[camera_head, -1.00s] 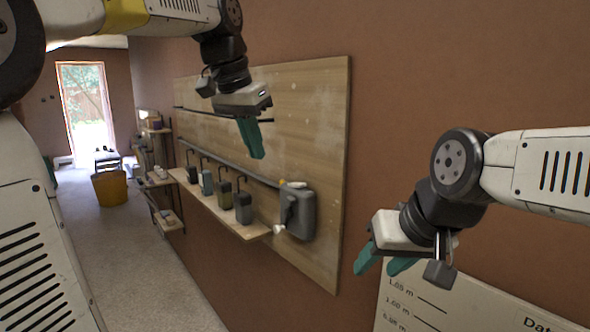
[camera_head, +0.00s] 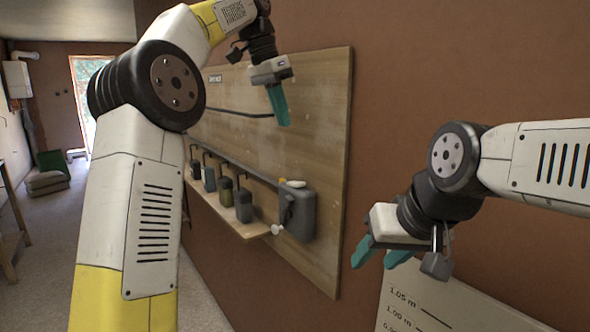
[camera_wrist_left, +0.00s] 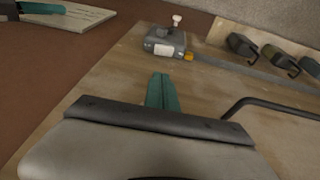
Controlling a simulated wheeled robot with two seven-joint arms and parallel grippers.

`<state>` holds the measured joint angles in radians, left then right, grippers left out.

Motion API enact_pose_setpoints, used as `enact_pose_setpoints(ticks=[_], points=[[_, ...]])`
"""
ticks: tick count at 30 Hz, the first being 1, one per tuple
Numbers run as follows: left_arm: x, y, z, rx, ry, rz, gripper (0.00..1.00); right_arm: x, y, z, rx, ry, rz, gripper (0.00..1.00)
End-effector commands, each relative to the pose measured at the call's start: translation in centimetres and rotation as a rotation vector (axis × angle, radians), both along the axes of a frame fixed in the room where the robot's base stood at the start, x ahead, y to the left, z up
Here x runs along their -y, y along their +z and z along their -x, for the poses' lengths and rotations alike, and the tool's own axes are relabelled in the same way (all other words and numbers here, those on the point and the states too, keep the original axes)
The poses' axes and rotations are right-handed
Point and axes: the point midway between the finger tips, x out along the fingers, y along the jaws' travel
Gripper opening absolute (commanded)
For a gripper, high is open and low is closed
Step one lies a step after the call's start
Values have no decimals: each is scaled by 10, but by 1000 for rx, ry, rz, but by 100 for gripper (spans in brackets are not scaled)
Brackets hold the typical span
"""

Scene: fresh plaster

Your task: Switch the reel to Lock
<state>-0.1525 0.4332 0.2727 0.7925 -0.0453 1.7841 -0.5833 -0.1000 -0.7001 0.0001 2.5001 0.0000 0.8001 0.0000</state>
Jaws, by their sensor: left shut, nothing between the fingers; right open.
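The reel is a grey box (camera_head: 298,212) at the near end of the wooden board, with a pale piece on top and a white knob at its lower left. In the left wrist view the reel (camera_wrist_left: 165,43) shows ahead of my fingers, with a pale label, a white knob and a yellow piece at its side. My left gripper (camera_head: 284,122) is shut and empty above the reel and apart from it; its fingers show in the left wrist view (camera_wrist_left: 161,78). My right gripper (camera_head: 375,257) is open and empty, right of the board. Any Lock marking is too small to read.
The wooden board (camera_head: 320,110) is on the brown wall. A shelf (camera_head: 252,229) left of the reel carries several dark containers (camera_head: 225,190) with hooked tops. A dark rod (camera_wrist_left: 280,105) crosses the board beside my left gripper. A white chart (camera_head: 425,305) is below my right gripper.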

Motion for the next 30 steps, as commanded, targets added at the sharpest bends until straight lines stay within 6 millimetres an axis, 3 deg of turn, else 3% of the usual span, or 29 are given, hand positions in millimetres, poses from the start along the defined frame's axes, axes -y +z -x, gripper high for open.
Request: enact_pose_setpoints(ticks=[8, 21, 30], points=[[4, -14, -1, -3, 0, -2, 0, 0, 0, 0, 0, 0, 0, 45], [28, -99, -10, -4, 0, -2, 0, 0, 0, 0, 0, 0, 0, 45], [32, -132, -4, -1, 1, -1, 0, 0, 0, 0, 0, 0, 0, 45]])
